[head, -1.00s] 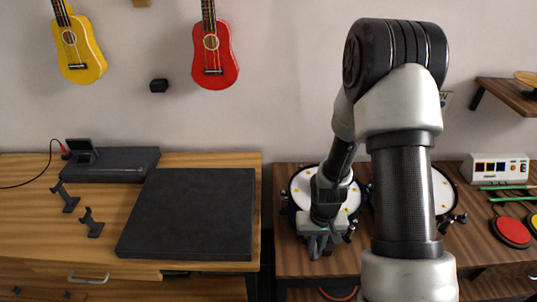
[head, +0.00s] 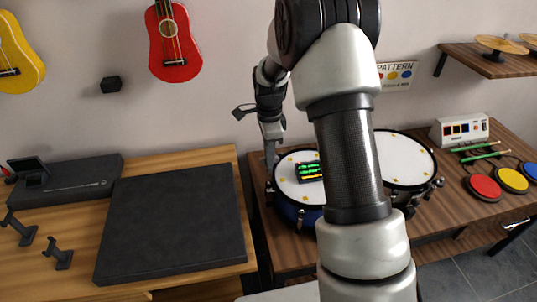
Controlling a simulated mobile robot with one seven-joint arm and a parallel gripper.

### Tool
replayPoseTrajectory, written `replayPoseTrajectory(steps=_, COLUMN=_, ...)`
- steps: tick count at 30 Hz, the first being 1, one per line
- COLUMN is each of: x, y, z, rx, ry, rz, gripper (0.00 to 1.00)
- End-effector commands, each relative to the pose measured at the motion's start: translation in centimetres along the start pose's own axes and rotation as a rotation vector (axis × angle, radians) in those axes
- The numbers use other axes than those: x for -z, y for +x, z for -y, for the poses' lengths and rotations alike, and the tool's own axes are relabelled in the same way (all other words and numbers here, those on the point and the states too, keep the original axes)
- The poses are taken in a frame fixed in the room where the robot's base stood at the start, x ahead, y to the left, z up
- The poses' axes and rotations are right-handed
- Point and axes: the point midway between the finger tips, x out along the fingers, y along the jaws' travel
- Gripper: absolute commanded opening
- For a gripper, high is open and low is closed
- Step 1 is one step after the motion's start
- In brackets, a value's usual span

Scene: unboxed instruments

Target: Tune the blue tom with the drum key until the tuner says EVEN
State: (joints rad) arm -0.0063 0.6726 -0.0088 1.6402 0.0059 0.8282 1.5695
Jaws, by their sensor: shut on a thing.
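The blue tom (head: 291,212) stands on the wooden table, its white head facing up with small yellow marks around the edge. The tuner (head: 308,171) lies on the head, its dark screen lit with green and yellow bars and text too small to read. My gripper (head: 270,148) is above the tom's left rim, pointing down. It is shut on a small thin thing, seemingly the drum key, whose lower end is near a rim lug. I cannot tell whether it touches the lug. My forearm hides the tom's right side.
A second white-headed drum (head: 405,160) stands just right of the tom. A white box with coloured buttons (head: 460,130), green sticks (head: 480,152) and coloured pads (head: 484,188) are farther right. A dark mat (head: 172,225) lies on the left table.

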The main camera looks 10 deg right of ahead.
Motion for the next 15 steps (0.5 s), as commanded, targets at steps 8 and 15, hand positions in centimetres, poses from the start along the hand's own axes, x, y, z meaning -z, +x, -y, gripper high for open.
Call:
replayPoseTrajectory(steps=8, x=0.0, y=-0.3, z=0.5, rx=-0.001, ry=0.086, rz=0.001, gripper=0.0)
replayPoseTrajectory(steps=15, x=0.0, y=1.5, z=0.5, rx=-0.001, ry=0.085, rz=0.001, gripper=0.0)
